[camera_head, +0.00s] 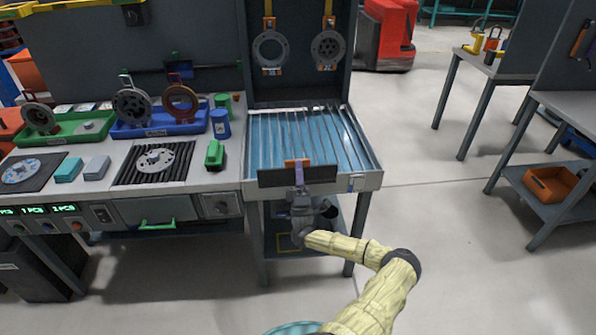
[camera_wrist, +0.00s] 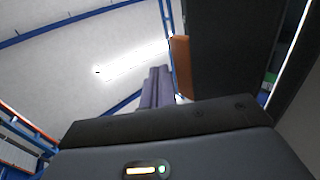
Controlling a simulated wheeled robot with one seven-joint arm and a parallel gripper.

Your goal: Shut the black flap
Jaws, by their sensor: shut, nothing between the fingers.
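The black flap (camera_head: 273,177) is a dark panel at the front edge of the blue slatted bay (camera_head: 262,135), with an orange tab (camera_head: 289,163) at its upper middle. It looks upright or nearly so; its exact tilt and whether it is latched I cannot tell. My gripper (camera_head: 299,172) is shut and empty, in front of the flap's middle, fingers pointing up. Whether they touch the flap is unclear. In the wrist view, the purple fingers (camera_wrist: 157,86) lie together, left of the orange tab (camera_wrist: 181,65) and the large dark flap (camera_wrist: 222,50).
A silver latch (camera_head: 355,183) sits on the bay's front right corner. Two rings (camera_head: 269,63) (camera_head: 327,62) hang above the bay. The workbench at left holds a green tray (camera_head: 75,142), a blue tray (camera_head: 165,130) and blocks.

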